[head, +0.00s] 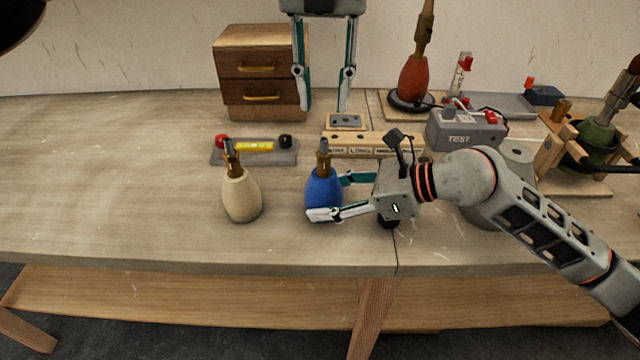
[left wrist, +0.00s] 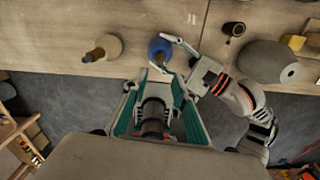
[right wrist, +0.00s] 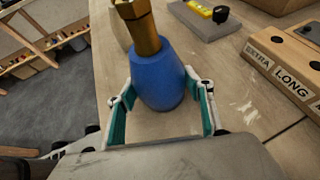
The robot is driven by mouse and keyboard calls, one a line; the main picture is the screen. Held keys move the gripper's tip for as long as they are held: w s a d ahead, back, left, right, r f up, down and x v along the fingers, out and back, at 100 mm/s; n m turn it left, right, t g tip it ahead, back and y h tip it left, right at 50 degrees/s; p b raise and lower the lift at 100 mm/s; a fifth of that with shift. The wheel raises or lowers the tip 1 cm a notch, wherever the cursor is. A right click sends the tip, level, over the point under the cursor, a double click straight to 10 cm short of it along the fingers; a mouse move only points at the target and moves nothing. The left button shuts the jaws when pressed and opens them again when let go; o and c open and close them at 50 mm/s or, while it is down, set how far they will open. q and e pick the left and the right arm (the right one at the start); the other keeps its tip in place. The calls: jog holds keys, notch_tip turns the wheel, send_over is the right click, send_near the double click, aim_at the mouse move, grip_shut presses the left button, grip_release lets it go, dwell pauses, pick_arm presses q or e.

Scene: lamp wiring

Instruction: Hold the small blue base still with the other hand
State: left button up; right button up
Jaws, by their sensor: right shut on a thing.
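The small blue base (head: 323,192) stands upright on the table in the head view, with a brass neck and dark tip on top. My right gripper (head: 335,197) reaches in from the right, its fingers shut around the sides of the blue base. In the right wrist view the blue base (right wrist: 162,75) sits between the two teal-padded fingers (right wrist: 163,112). The left wrist view shows the blue base (left wrist: 158,49) from above. My left gripper (head: 323,108) hangs high above the back of the table, open and empty, its fingers wide apart.
A cream base (head: 241,195) stands left of the blue one. Behind are a tray with a yellow level (head: 254,145), a wooden block marked LONG (head: 360,150), a drawer box (head: 262,72), a red lamp (head: 414,82) and a TEST box (head: 466,131). The left table area is clear.

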aim_at(324, 139)
pick_arm(q)
jog(key=shift+f, duration=4.65)
